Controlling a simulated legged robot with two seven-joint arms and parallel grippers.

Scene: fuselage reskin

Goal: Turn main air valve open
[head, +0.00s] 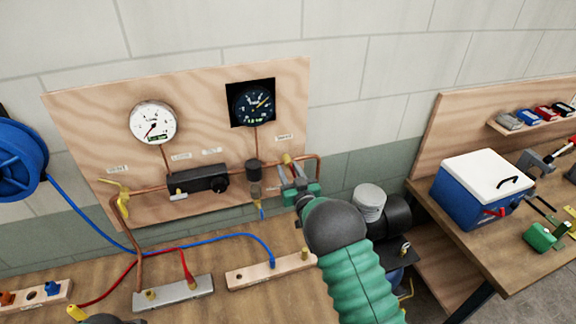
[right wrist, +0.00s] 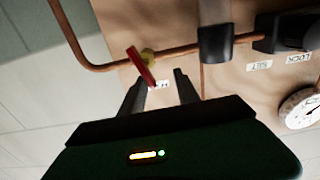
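The main air valve (head: 287,158) is a small yellow fitting on the copper pipe at the right of the plywood panel, under a small label. In the right wrist view the valve (right wrist: 149,55) shows a red lever (right wrist: 138,64) set at a slant across the pipe. My right gripper (head: 293,172) is in front of the valve and partly covers it. In the right wrist view the right gripper (right wrist: 160,82) is open, with nothing between its fingers. The lever's lower end is close to one fingertip; I cannot tell whether they touch.
The plywood panel (head: 80,120) carries a white gauge (head: 153,122), a dark gauge (head: 251,103), a black regulator (head: 198,179) and another yellow valve (head: 116,196). Hoses run over the bench below. A blue box (head: 481,188) stands on the right-hand bench.

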